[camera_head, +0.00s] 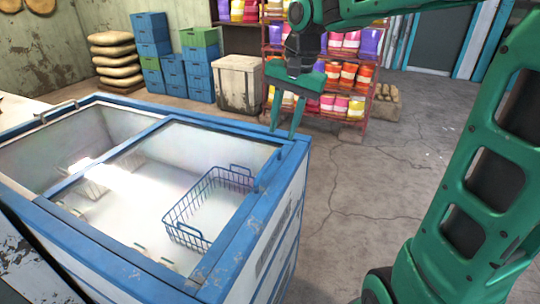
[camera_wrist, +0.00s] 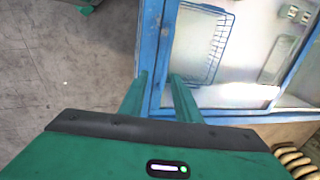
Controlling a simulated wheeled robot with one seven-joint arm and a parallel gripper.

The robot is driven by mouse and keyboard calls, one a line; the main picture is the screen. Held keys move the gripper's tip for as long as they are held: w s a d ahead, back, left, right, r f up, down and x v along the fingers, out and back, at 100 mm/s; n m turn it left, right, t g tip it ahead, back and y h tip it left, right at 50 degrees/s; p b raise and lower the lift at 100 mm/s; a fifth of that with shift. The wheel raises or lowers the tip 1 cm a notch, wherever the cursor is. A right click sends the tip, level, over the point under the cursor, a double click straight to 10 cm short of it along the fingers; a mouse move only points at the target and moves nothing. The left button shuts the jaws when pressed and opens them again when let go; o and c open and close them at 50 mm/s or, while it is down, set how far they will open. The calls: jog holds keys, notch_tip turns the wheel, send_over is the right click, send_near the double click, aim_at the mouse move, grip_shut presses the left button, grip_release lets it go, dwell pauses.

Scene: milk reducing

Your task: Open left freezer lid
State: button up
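The chest freezer (camera_head: 215,285) has a blue rim and pale, worn sides. Its top has a left lid section (camera_head: 45,155) and a right glass lid (camera_head: 150,190), divided by a blue bar. A dark handle (camera_head: 58,111) is at the left section's far edge; a blue handle is on the right edge. My gripper (camera_head: 284,132) is open and empty, pointing down at the freezer's far right corner. In the wrist view my gripper (camera_wrist: 157,76) has its fingers apart over the freezer's blue rim (camera_wrist: 153,45). I cannot tell whether they touch it.
A blue wire basket (camera_head: 210,205) shows through the right glass. Behind stand a beige crate (camera_head: 238,82), blue boxes (camera_head: 197,75), stacked sacks (camera_head: 116,60) and a red shelf (camera_head: 345,118) of colourful goods. The floor right of the freezer is clear.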

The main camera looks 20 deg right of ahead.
aim_at(269, 161)
jog(key=f, duration=0.3)
jog(key=w+a+f, duration=0.1)
jog(key=f, duration=0.3)
jog(key=w+a+f, duration=0.1)
jog(key=f, duration=0.2)
jog(key=shift+w+a+f, duration=0.15)
jog(key=shift+w+a, duration=0.05)
jog(key=shift+a, duration=0.05)
grip_shut()
